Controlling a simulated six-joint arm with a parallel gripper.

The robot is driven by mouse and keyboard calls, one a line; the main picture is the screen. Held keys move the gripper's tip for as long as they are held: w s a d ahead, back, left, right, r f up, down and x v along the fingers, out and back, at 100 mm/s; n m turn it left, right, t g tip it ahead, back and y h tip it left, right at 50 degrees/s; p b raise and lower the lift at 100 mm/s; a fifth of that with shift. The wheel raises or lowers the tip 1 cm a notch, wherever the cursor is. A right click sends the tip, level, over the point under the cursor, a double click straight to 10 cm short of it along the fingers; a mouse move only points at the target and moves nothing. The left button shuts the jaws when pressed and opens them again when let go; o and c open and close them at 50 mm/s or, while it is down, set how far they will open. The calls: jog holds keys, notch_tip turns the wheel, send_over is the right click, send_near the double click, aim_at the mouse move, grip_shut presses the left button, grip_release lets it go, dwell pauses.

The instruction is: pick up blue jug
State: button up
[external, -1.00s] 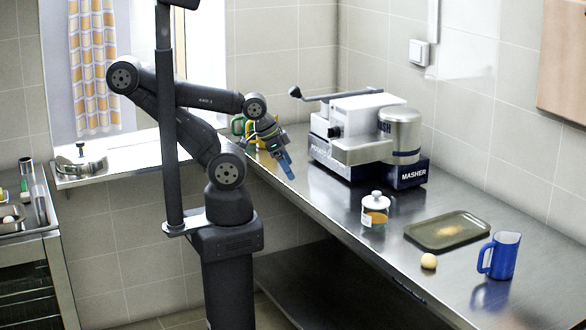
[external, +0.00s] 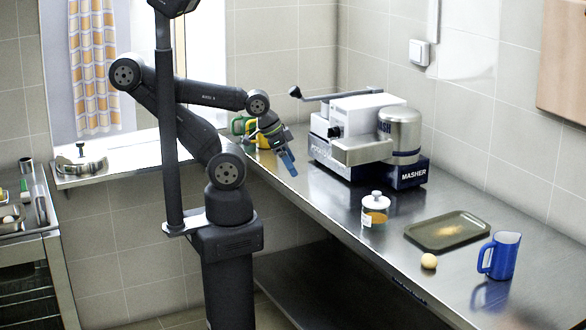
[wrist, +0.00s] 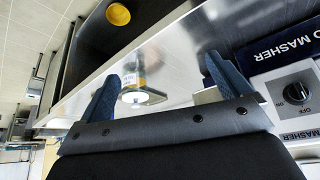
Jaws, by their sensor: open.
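The blue jug (external: 499,256) stands upright on the steel counter at the far right of the external view, its handle on the left side. My gripper (external: 289,164) is over the left end of the counter, left of the masher and far from the jug. In the wrist view my gripper (wrist: 162,80) shows two blue fingers spread apart with nothing held between them. I cannot make out the jug in the wrist view.
The masher (external: 366,140) stands at the counter's back. A lidded jar (external: 375,212), a tray (external: 447,231) and a small yellow ball (external: 429,261) lie between my gripper and the jug.

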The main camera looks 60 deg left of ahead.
jog(key=w+d+r+m+g+h, duration=0.1)
jog(key=w+d+r, duration=0.7)
jog(key=w+d, duration=0.25)
jog(key=w+d+r+m, duration=0.2)
jog(key=w+d+r, duration=0.6)
jog(key=w+d, duration=0.3)
jog(key=m+g, duration=0.1)
jog(key=m, duration=0.2)
send_over(502, 244)
jog(key=a, duration=0.8)
notch_tip(502, 244, down, 8)
jog(key=shift+h, duration=0.3)
jog(key=x, duration=1.1)
jog(key=s+x, duration=0.1)
jog(key=x, duration=0.5)
jog(key=shift+d+f, duration=0.1)
jog(key=shift+f, duration=0.2)
jog(key=c, duration=1)
jog(key=shift+r, duration=0.1)
jog(key=shift+c, duration=0.9)
jog(key=shift+r, duration=0.1)
